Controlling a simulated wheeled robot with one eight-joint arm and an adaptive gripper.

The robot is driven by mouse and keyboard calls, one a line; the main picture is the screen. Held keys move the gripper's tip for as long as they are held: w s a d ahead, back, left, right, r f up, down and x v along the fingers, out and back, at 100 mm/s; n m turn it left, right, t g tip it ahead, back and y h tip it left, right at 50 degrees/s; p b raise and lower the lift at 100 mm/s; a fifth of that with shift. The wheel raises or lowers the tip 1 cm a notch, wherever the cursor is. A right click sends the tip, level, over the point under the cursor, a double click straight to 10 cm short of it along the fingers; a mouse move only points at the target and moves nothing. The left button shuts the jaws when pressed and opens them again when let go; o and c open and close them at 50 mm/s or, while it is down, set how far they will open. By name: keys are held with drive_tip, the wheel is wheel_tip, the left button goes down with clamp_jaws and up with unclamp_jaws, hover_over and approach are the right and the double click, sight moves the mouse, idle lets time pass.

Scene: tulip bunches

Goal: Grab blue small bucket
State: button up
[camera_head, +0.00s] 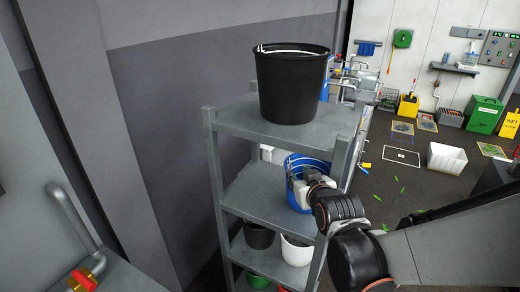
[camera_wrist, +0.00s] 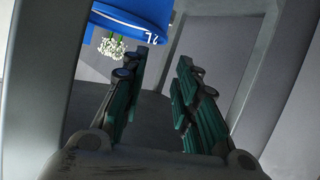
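A small blue bucket (camera_head: 293,199) stands on the middle shelf of a grey metal rack, partly hidden by my wrist. In the wrist view the blue bucket (camera_wrist: 128,14) shows at the top left, with white "2L" lettering on it. My gripper (camera_wrist: 162,66) is open, and nothing shows between its teal-padded fingers. The bucket appears beyond and to the left of the fingertips. In the head view my gripper (camera_head: 304,188) overlaps the bucket; its fingers cannot be made out there, nor whether it touches.
A large black bucket (camera_head: 291,88) stands on the rack's top shelf (camera_head: 232,122). Black, white (camera_head: 297,251), green and red buckets sit lower. White flowers (camera_wrist: 124,45) show below the blue bucket in the wrist view. A rack post (camera_head: 334,175) stands close to my wrist.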

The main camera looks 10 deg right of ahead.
sight(287, 166)
drive_tip(key=b+x, duration=0.3)
drive_tip(key=x, duration=1.1)
drive_tip(key=shift+r, duration=0.1)
clamp_jaws()
